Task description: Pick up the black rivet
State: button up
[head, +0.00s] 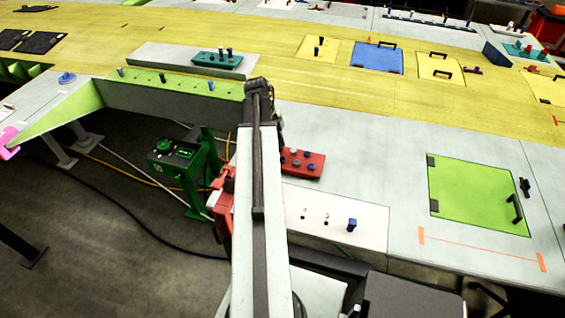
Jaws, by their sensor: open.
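My arm reaches up the middle of the head view to a dark end. My gripper (277,122) shows only in part behind the arm there, near the right end of a green strip; its fingertips are not clear and I see nothing held. Dark grey or black rivets (120,72) stand upright on the green strip (185,84), with a blue one near its right end. A red tray (315,170) right of my arm holds several grey and dark rivets. I cannot tell which one is the black rivet of the task.
A white block (370,237) bears a blue rivet (351,224) and two small dark marks. A teal tray (238,63) holds several rivets behind the strip. A green stand (185,160) is below left of my arm. A green hatch (470,190) lies right.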

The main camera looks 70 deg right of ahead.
aim_at(282, 158)
jog(key=b+x, duration=0.4)
jog(key=x, duration=0.1)
jog(key=shift+w, duration=0.1)
jog(key=shift+r, duration=0.15)
grip_shut()
notch_tip(282, 158, up, 10)
jog(key=p, duration=1)
